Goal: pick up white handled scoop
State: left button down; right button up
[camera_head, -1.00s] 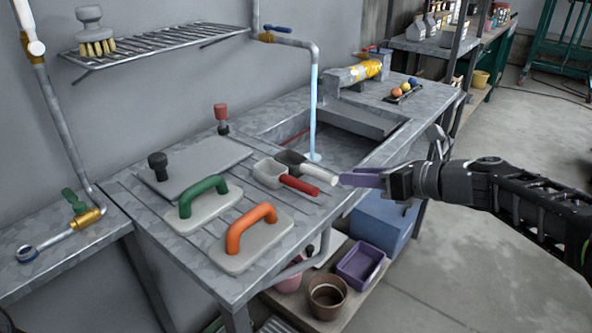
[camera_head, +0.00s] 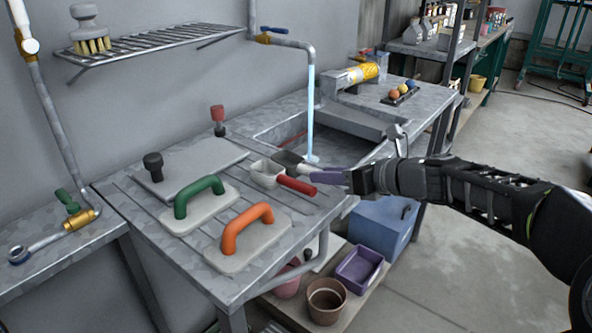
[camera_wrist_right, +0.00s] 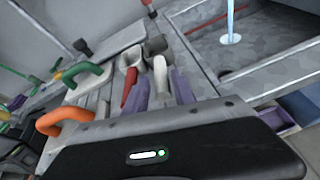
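The white-handled scoop has a dark metal head (camera_head: 288,160) and lies on the table at the sink's near edge. Its white handle (camera_wrist_right: 160,78) shows in the right wrist view between my purple fingers; in the head view the gripper hides most of it. My right gripper (camera_head: 326,177) is open around the handle; I cannot tell whether a finger touches it. It also shows in the right wrist view (camera_wrist_right: 159,88). A scoop with a red handle (camera_head: 296,185) lies close beside it on the left. My left gripper is not in view.
Trowels with a green handle (camera_head: 200,190) and an orange handle (camera_head: 247,226) lie on the slatted tabletop. The sink (camera_head: 335,152) is just behind, with water running from a pipe. A purple tub (camera_head: 358,268) and brown pot (camera_head: 326,299) sit below.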

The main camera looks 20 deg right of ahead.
aim_at(301, 174)
jog(key=b+x, duration=0.1)
jog(key=x, duration=0.4)
jog(key=shift+d, duration=0.1)
jog(key=shift+c, duration=0.2)
grip_shut()
jog(key=shift+r, duration=0.1)
dwell(0.5)
